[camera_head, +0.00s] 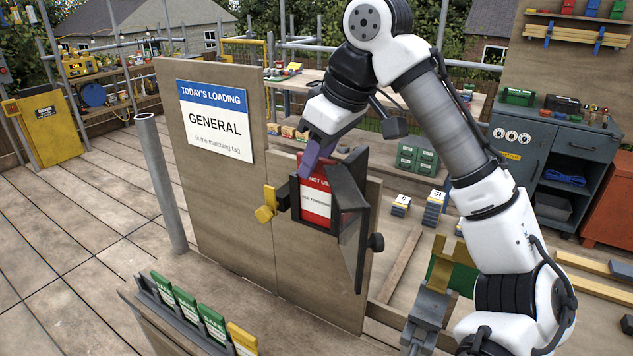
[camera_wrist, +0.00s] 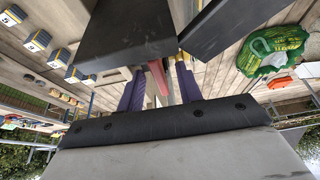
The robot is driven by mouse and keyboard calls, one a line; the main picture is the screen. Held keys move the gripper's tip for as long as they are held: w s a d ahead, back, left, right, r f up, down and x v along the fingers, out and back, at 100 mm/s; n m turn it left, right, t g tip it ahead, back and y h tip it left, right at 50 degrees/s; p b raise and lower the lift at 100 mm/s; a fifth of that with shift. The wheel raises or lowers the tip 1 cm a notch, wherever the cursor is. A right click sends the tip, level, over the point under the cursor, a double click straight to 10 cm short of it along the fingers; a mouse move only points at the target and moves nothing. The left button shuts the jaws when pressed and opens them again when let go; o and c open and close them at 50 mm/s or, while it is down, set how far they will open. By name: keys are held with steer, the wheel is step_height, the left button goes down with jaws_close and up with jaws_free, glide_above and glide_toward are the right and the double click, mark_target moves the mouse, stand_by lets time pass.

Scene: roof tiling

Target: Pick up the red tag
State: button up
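The red tag (camera_head: 316,205) has a white label and stands upright in a dark holder (camera_head: 296,200) on the wooden board. The holder's dark hinged flap (camera_head: 351,215) stands open to its right. My gripper (camera_head: 316,165), with purple fingers, is at the tag's top edge and hides part of it. In the wrist view my gripper (camera_wrist: 160,88) has its fingers apart, with a narrow red strip of the tag (camera_wrist: 157,76) between them and gaps on both sides. Dark panels cover much of the tag there.
A sign reading "GENERAL" (camera_head: 216,122) is on the board left of the holder. A yellow latch (camera_head: 267,205) sticks out beside the holder and a black knob (camera_head: 376,243) to its right. A rack (camera_head: 165,303) with green and yellow tags stands in front. A grey post (camera_head: 160,185) stands left.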

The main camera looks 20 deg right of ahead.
steer(key=shift+f, duration=0.25)
jaws_close()
steer(key=shift+r, duration=0.1)
stand_by(0.3)
